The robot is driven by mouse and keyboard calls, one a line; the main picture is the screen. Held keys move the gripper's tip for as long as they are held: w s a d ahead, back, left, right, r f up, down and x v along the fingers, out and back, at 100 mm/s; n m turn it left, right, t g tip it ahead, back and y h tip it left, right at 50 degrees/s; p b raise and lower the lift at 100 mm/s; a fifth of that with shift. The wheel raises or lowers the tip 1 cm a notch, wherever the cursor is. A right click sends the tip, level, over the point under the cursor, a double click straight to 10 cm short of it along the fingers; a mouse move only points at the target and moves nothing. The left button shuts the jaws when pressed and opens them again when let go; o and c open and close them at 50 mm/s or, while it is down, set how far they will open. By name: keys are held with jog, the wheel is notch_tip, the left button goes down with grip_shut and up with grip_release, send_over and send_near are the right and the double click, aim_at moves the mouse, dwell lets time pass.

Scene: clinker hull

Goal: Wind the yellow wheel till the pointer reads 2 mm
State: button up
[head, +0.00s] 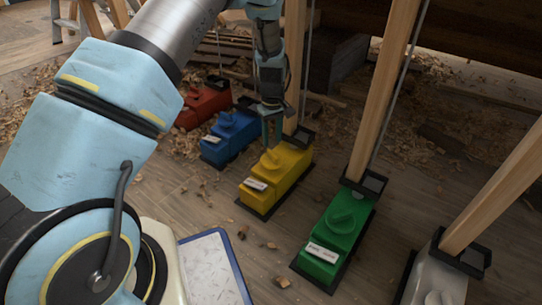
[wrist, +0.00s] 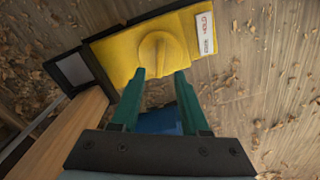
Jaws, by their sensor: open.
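The yellow unit (head: 272,179) stands on the floor in the middle of the head view, with a wooden post rising at its far end. Its yellow wheel (wrist: 161,54) is a round knob with a raised grip bar, seen in the wrist view; it also shows in the head view (head: 274,157). My gripper (wrist: 160,73) is open, its two green fingertips just short of the wheel's lower edge in the wrist view. In the head view my gripper (head: 271,145) is above the wheel. I cannot make out a pointer or its reading.
A blue unit (head: 230,136) and a red unit (head: 203,104) stand to the left, a green unit (head: 336,228) and a grey unit (head: 436,280) to the right. Wooden posts (head: 384,85) rise behind them. Wood shavings lie on the floor.

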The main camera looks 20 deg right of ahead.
aim_at(272, 153)
notch_tip(272, 153, down, 6)
jog(key=shift+f+b, duration=0.25)
jog(key=shift+b, duration=0.9)
grip_shut()
